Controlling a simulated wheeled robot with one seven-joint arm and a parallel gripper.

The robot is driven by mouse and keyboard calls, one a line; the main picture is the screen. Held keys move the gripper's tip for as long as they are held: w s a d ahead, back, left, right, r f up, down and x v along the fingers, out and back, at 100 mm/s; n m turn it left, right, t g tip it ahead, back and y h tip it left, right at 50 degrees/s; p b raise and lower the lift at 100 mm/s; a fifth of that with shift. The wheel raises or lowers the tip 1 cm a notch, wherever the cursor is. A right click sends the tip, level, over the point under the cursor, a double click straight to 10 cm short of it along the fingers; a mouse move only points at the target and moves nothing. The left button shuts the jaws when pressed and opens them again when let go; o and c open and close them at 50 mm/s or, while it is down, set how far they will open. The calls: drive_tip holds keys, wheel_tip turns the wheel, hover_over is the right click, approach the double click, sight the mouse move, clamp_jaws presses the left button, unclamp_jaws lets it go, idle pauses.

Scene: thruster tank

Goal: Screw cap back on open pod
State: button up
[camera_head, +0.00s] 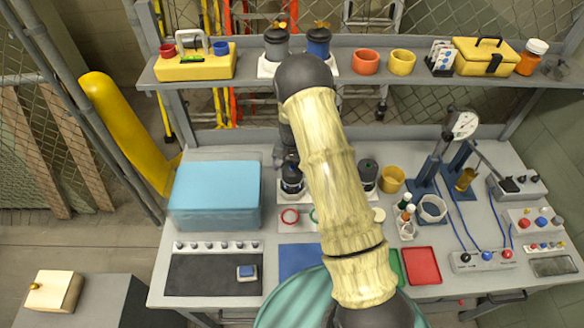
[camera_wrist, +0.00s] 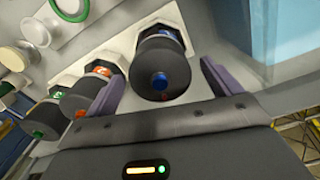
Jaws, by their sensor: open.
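In the wrist view my gripper (camera_wrist: 162,86) is open, with one purple finger on each side of a dark pod with a blue knob (camera_wrist: 160,62). Whether either finger touches it I cannot tell. An orange-marked pod (camera_wrist: 78,98) and a green-marked pod (camera_wrist: 46,116) stand in a row to the left. In the head view the left pod (camera_head: 292,180) and right pod (camera_head: 368,176) show, and my arm hides the middle. I cannot tell which pod is open.
A blue box (camera_head: 215,192) stands left of the pods. A yellow cup (camera_head: 391,179), a gauge stand (camera_head: 462,126) and a red tray (camera_head: 421,266) are to the right. A shelf (camera_head: 385,76) runs behind.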

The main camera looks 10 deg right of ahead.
drive_tip(key=shift+f, duration=1.05)
drive_tip(key=c, duration=1.1)
drive_tip(key=o, duration=0.3)
drive_tip(key=shift+c, duration=1.1)
